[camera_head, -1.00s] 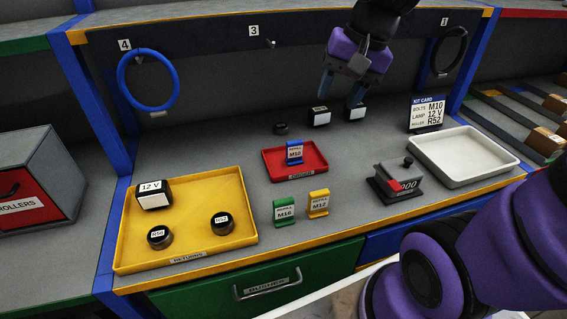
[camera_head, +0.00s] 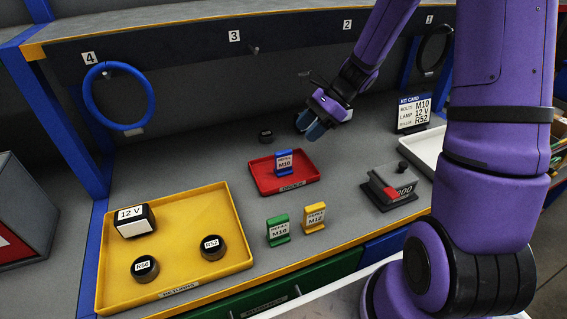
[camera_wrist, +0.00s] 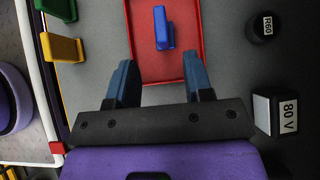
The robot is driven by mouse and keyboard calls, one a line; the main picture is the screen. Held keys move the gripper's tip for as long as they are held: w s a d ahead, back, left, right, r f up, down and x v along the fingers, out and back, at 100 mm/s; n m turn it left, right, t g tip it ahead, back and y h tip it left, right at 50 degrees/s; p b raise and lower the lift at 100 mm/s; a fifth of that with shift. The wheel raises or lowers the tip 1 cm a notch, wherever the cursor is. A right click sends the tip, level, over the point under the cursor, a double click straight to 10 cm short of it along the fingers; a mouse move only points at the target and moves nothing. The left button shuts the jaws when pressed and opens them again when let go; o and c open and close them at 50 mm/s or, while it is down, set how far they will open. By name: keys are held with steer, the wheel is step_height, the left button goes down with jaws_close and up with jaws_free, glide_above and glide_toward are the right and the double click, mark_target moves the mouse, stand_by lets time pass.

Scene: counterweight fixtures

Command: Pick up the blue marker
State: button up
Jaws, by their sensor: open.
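The blue marker (camera_head: 284,162), labelled M10, stands upright in a small red tray (camera_head: 258,180). In the wrist view the blue marker (camera_wrist: 163,28) shows from above, with the red tray (camera_wrist: 140,70) around it. My gripper (camera_head: 319,121) is above the bench, behind and to the right of the tray. In the wrist view my gripper (camera_wrist: 160,82) has its blue fingers spread apart, with nothing between them. The marker lies beyond the fingertips, roughly in line with the gap.
A green marker (camera_head: 278,231) and a yellow marker (camera_head: 314,217) stand in front of the red tray. A grey device (camera_head: 391,187) is at right. A yellow tray (camera_head: 107,272) is at left. An 80 V block (camera_wrist: 276,112) and R60 roller (camera_wrist: 262,27) sit near my gripper.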

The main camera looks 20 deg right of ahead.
mark_target(284, 151)
steer(key=x, duration=0.5)
steer(key=shift+a+f, duration=0.2)
steer(key=shift+f, duration=0.1)
steer(key=shift+a+r+x, duration=0.15)
steer(key=shift+x, duration=1.2)
steer(key=shift+a+r+x, duration=0.15)
steer(key=shift+x, duration=1.2)
jaws_close()
